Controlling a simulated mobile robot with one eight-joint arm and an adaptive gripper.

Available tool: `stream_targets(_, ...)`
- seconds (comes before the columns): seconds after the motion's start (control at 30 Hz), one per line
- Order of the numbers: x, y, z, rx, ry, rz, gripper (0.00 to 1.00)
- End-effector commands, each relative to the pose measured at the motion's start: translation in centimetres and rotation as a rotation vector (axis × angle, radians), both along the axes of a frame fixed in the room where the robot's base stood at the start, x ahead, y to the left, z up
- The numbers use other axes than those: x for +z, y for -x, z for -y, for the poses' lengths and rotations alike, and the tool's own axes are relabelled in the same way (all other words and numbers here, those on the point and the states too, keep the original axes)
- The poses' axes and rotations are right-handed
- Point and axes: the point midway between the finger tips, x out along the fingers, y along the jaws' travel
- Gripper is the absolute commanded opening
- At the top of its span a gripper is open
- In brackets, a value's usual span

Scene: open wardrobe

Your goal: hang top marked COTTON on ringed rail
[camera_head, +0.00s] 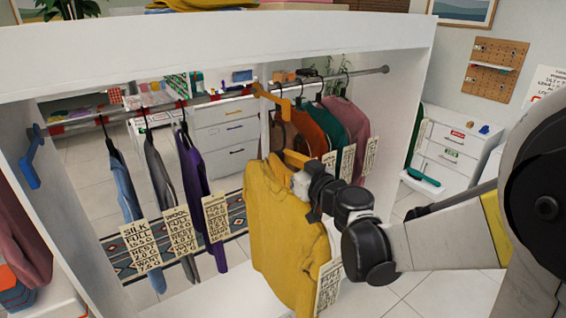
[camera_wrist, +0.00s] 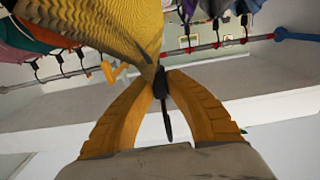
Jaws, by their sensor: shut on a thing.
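A yellow top (camera_head: 282,225) hangs from my gripper (camera_head: 290,158) in front of the wardrobe opening, clear of the rail. Its tag (camera_head: 328,287) is partly in view and I cannot read its words. In the wrist view, the orange fingers of my gripper (camera_wrist: 161,84) are shut on a thin dark piece (camera_wrist: 166,118) at the top's edge, probably its hanger. The yellow cloth (camera_wrist: 95,25) also shows there. The rail with red rings (camera_head: 75,125) runs across the wardrobe's left part, beyond and left of my gripper. It also shows in the wrist view (camera_wrist: 205,47).
Blue, grey and purple garments (camera_head: 195,185) hang on the ringed rail. Brown, orange, green and pink garments (camera_head: 335,125) hang on the plain right part. An orange bracket (camera_head: 271,97) stands between. A blue bracket (camera_head: 29,165) juts out at left. Some ringed rail right of the purple garment is free.

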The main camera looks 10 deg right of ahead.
Motion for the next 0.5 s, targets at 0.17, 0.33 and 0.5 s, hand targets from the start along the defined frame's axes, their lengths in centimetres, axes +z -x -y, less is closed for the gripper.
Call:
stream_targets(0.17,-0.1,-1.7,-0.6,0.0,0.0,0.0,0.0)
stream_targets(0.33,-0.1,-3.3,-1.2,0.001,0.0,0.0,0.0)
stream_targets(0.5,-0.1,-5.0,-1.7,0.0,0.0,0.0,0.0)
